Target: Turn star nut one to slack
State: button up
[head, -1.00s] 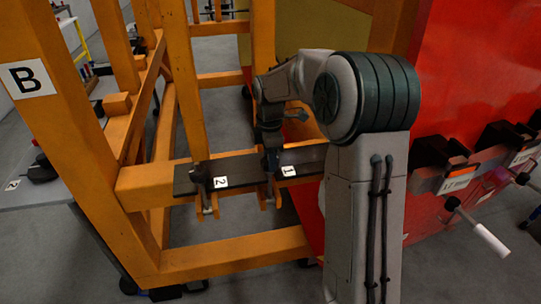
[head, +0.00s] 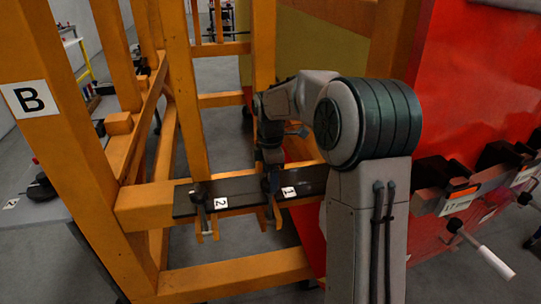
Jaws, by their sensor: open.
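The dark plate (head: 242,192) on the orange crossbeam carries white labels "1" (head: 289,191) and "2" (head: 220,203). My gripper (head: 270,178) points down over the plate, just left of label "1", at the place of star nut one. The nut itself is mostly hidden behind the gripper, and I cannot tell whether the fingers touch it. My gripper is open, though its fingers are small and dark here. The second clamp (head: 199,193) stands left of label "2", with its lower end below the plate.
The orange frame (head: 88,180) with a "B" label rises at left. A red nosecone panel (head: 465,80) is at right, with dark brackets (head: 447,185) and a white-handled lever (head: 485,250). My arm covers the plate's right end. A grey table (head: 30,205) is at far left.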

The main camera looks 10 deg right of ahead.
notch_tip(320, 180, up, 13)
jog(key=shift+f, duration=0.2)
jog(key=shift+s, duration=0.1)
jog(key=s+f+m+t, duration=0.1)
jog(key=s+f+m, duration=0.3)
jog(key=s+m, duration=0.5)
jog(key=s+f+m+t, duration=0.2)
jog(key=s+f+m, duration=0.3)
jog(key=s, duration=1.3)
jog(key=shift+s+m, duration=0.25)
jog(key=shift+m, duration=1.85)
